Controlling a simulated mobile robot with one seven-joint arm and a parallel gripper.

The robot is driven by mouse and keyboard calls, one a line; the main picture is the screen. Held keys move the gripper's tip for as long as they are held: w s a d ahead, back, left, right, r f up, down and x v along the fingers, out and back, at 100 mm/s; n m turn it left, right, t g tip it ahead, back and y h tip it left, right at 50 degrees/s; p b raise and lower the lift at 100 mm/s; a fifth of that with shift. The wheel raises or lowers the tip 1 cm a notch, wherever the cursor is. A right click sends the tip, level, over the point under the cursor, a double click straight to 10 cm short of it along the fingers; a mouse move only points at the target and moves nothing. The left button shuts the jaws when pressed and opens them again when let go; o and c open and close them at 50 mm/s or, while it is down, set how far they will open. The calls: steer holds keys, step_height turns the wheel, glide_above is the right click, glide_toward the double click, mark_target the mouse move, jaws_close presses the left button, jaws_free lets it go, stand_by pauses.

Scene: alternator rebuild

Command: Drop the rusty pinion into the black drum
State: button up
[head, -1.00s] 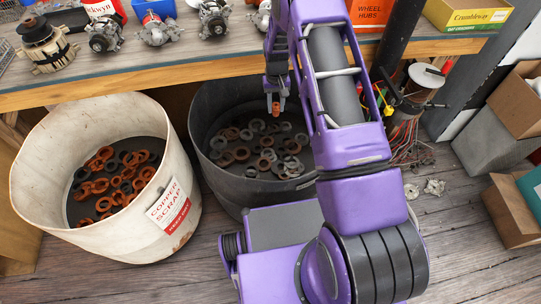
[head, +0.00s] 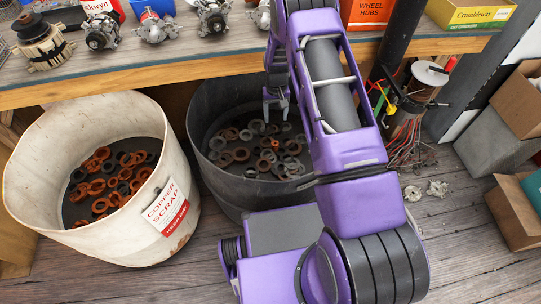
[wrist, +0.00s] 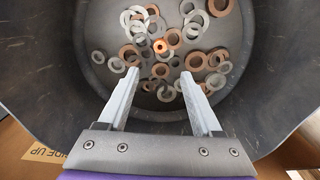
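My gripper (head: 276,113) hangs over the black drum (head: 226,187), with its fingers below the drum's rim level. In the wrist view my gripper (wrist: 160,73) is open, with nothing between its fingers. A small bright orange-brown piece with a hole, which looks like the rusty pinion (wrist: 160,46), lies among the rings on the drum floor, just beyond the fingertips in that view. It also shows, small, in the head view (head: 267,156). The drum wall (wrist: 45,75) surrounds the fingers without touching them.
Several grey and rusty rings (wrist: 195,60) cover the drum floor. A white copper scrap drum (head: 100,243) holding rusty and dark rings stands to the left. The workbench (head: 120,83) overhangs behind, with alternator parts on it. A wire spool (head: 430,74) and boxes stand right.

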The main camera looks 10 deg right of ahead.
steer(key=shift+r, duration=0.15)
step_height(320, 180, up, 17)
steer(key=p, duration=0.2)
stand_by(0.4)
steer(key=shift+r, duration=0.1)
